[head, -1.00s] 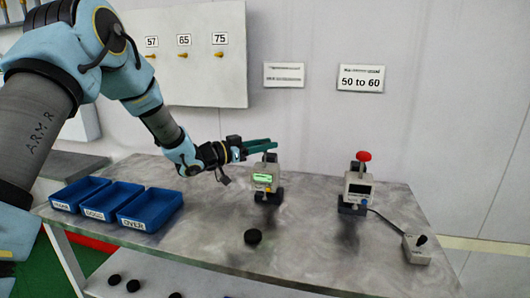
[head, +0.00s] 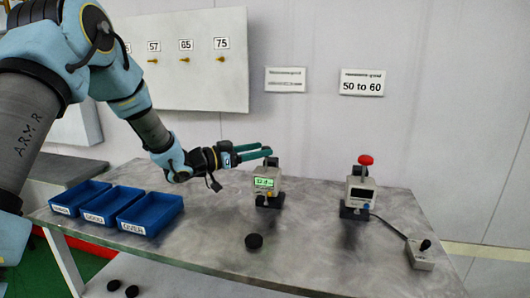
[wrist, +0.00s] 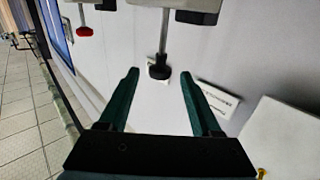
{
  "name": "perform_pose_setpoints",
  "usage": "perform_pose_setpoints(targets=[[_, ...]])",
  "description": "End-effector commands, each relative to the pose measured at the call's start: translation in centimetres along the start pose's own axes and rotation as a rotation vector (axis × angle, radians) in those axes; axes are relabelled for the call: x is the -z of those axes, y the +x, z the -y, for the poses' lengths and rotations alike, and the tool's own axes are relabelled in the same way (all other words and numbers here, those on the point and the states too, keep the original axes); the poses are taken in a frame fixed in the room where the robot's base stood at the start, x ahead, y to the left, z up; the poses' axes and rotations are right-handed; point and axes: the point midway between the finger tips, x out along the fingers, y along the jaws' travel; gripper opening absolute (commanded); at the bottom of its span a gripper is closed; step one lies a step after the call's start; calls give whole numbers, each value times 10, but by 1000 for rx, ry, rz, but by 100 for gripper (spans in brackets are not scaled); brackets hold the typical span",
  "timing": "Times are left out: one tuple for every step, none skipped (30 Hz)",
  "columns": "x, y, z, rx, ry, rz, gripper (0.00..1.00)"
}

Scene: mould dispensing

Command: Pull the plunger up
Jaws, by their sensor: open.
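A small pale gauge (head: 267,184) with a lit green display stands on the table. Its plunger has a black knob (head: 272,161) at the top. My gripper (head: 268,152) reaches in from the left at the height of this knob. In the wrist view, the dark green fingers are spread apart and empty. The black knob (wrist: 159,72) on its thin rod shows in line with the gap between the fingertips (wrist: 160,76). No finger is seen touching it, and the exact depth is hard to judge.
A second device with a red knob (head: 365,160) stands to the right, cabled to a small switch box (head: 419,254). A black puck (head: 254,241) lies in front of the gauge. Three blue bins (head: 152,213) stand at the left. A wall with signs is behind.

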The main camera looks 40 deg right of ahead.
Motion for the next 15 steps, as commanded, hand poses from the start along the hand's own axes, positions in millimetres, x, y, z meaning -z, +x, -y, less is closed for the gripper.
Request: perform_pose_setpoints(targets=[[-3, -12, 1, 3, 1, 0, 65], [-3, -18, 2, 3, 1, 0, 65], [-4, -26, 1, 3, 1, 0, 65], [-3, -32, 1, 4, 1, 0, 65], [-3, -38, 1, 4, 2, -1, 65], [-3, -46, 1, 2, 1, 0, 65], [-3, -51, 1, 3, 2, 0, 65], [-2, -56, 1, 3, 2, -1, 65], [-2, -61, 1, 3, 1, -1, 65], [-2, -65, 1, 1, 1, -1, 65], [-2, -68, 1, 1, 2, -1, 65], [-1, -72, 1, 2, 2, -1, 65], [-1, -74, 1, 2, 2, -1, 65], [-1, -76, 1, 2, 1, -1, 65], [-1, -78, 1, 2, 1, 0, 65]])
